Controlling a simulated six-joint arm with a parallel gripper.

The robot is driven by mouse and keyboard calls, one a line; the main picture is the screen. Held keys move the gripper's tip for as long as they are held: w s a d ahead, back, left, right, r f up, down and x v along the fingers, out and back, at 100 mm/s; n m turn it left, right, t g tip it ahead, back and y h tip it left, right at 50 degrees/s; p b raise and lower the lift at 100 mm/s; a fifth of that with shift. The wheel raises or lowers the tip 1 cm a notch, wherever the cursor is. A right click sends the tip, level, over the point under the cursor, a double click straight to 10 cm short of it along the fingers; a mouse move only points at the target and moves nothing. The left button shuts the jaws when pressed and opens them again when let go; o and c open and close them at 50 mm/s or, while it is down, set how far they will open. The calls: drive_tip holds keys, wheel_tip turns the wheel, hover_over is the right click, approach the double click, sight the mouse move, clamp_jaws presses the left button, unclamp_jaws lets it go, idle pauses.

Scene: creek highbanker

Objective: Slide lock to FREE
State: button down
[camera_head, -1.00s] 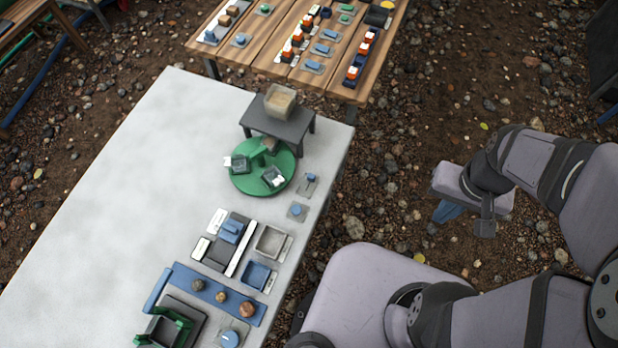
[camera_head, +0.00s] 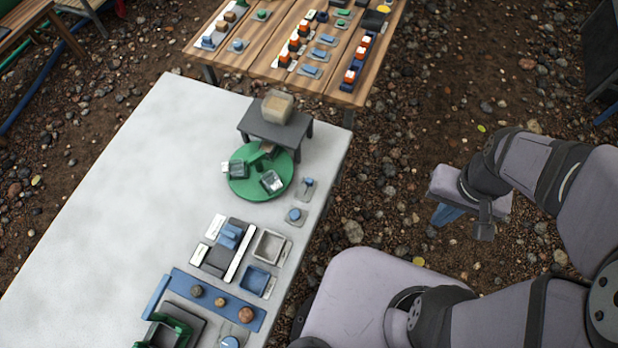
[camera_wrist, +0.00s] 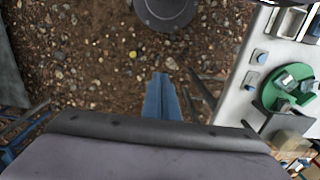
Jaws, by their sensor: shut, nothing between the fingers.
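A blue block (camera_head: 229,236) sits on a dark plate (camera_head: 215,262) on the pale table. White labels (camera_head: 215,226) lie along its left side, and a white strip runs along its right. It may be the slide lock; the label writing is too small to read. My gripper (camera_head: 446,213) hangs over the gravel, right of the table and well apart from the plate.
The pale table (camera_head: 110,190) carries a green turntable (camera_head: 245,190) with small bins, a dark stand (camera_head: 270,128) with a box, trays (camera_head: 257,279) and a blue board (camera_head: 180,283) with knobs. A wooden table (camera_head: 240,60) stands behind. Open gravel lies between gripper and table.

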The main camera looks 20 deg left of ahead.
drive_tip(key=c, duration=2)
unclamp_jaws()
drive_tip(key=shift+o, duration=0.7)
drive_tip(key=shift+a+r, duration=0.1)
drive_tip(key=shift+a, duration=0.1)
drive_tip(key=s+a+f+n+g+h+p, duration=0.15)
drive_tip(key=a+f+n, duration=0.3)
drive_tip(key=a, duration=0.45)
drive_tip(key=s+a+f+n+g+h+p, duration=0.1)
drive_tip(key=s+a+f+n+h+p, duration=0.15)
drive_tip(key=a+n, duration=0.5)
drive_tip(key=w+a+n+t+y, duration=0.1)
drive_tip(key=w+a+n, duration=0.5)
drive_tip(key=a, duration=0.8)
drive_tip(key=shift+w+f+t+y, duration=0.4)
drive_tip(key=shift+w+t, duration=0.35)
drive_tip(key=shift+w, duration=0.9)
